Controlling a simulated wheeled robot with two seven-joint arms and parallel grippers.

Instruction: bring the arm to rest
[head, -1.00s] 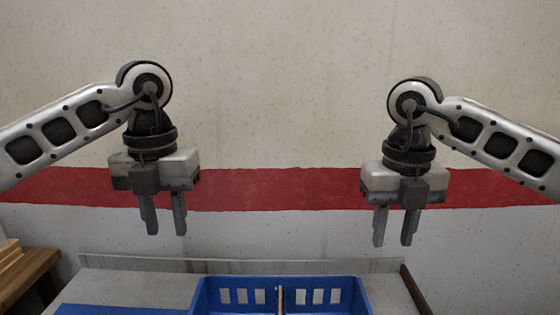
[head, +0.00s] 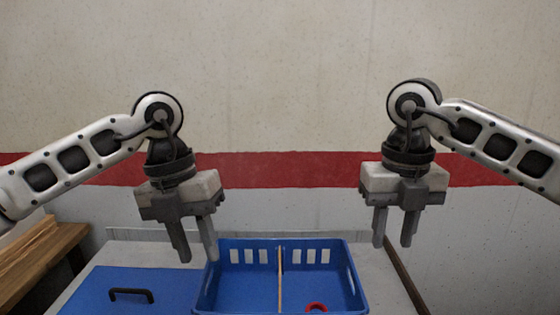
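My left gripper (head: 198,256) hangs fingers down, with its two fingers apart and nothing between them. In the picture it sits just left of the blue crate, near the crate's left rim. My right gripper (head: 392,241) also hangs fingers down, open and empty, to the right of the crate and above the height of its rim in the picture. Both arms are bent at the wrist, with the wall behind them.
A blue crate (head: 353,276) with a thin divider (head: 281,280) stands on the grey table (head: 385,284). A red ring-like object (head: 316,307) lies in its right part. A blue panel (head: 112,281) with a black handle (head: 131,295) lies left. A wooden bench (head: 40,262) stands further left.

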